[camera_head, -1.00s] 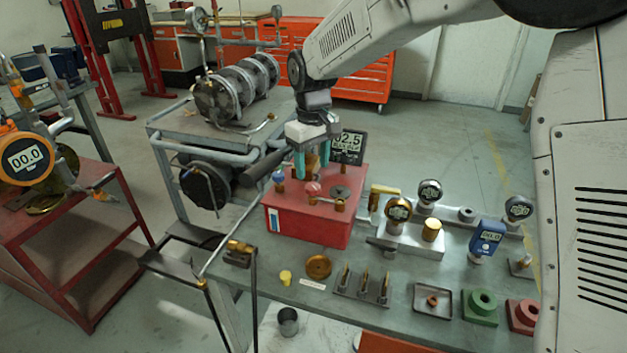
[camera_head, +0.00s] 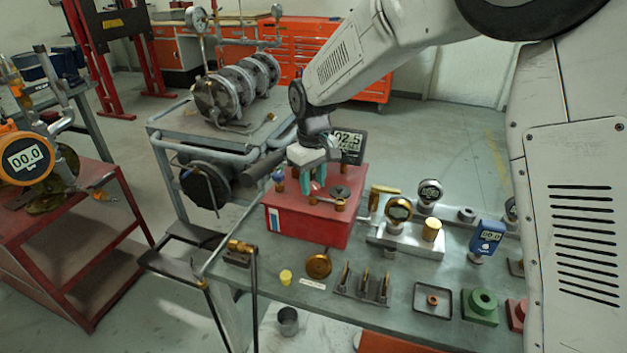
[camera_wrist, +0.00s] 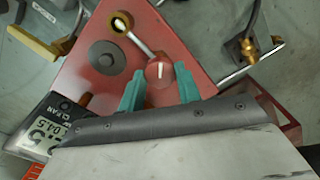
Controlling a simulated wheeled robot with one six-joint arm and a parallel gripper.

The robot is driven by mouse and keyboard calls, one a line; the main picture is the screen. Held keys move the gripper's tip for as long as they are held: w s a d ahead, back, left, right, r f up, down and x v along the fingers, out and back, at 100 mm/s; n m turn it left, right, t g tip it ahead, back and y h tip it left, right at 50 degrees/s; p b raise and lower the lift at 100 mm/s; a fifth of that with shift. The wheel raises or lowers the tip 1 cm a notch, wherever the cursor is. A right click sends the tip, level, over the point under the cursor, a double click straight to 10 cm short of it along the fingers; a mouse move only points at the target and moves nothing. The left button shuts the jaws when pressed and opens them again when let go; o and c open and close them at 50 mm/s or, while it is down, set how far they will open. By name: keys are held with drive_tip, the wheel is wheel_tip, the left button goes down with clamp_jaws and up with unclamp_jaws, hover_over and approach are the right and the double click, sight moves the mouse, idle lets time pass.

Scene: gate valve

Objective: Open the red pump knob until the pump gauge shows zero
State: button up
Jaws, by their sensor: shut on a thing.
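The red pump knob (camera_wrist: 161,72) has a white mark and shows between the green fingertips of my gripper (camera_wrist: 160,88) in the wrist view. My gripper is shut on it. In the head view my gripper (camera_head: 312,184) reaches down to the top of the red pump box (camera_head: 305,226), and its fingers mostly hide the knob. The pump gauge (camera_head: 347,141) is a black display behind the box, partly covered by my wrist; it reads about 02.5. It also shows tilted and cut off in the wrist view (camera_wrist: 42,132).
A dark disc (camera_head: 340,191) and a brass fitting sit on the box beside the knob. A metal block with gauges (camera_head: 405,238) stands close on the right. The front bench holds small brass parts.

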sight(313, 185)
drive_tip(key=n, duration=1)
idle(0.4)
idle(0.4)
drive_tip(key=o, duration=1)
wheel_tip(313, 185, up, 8)
drive_tip(key=shift+f, duration=0.1)
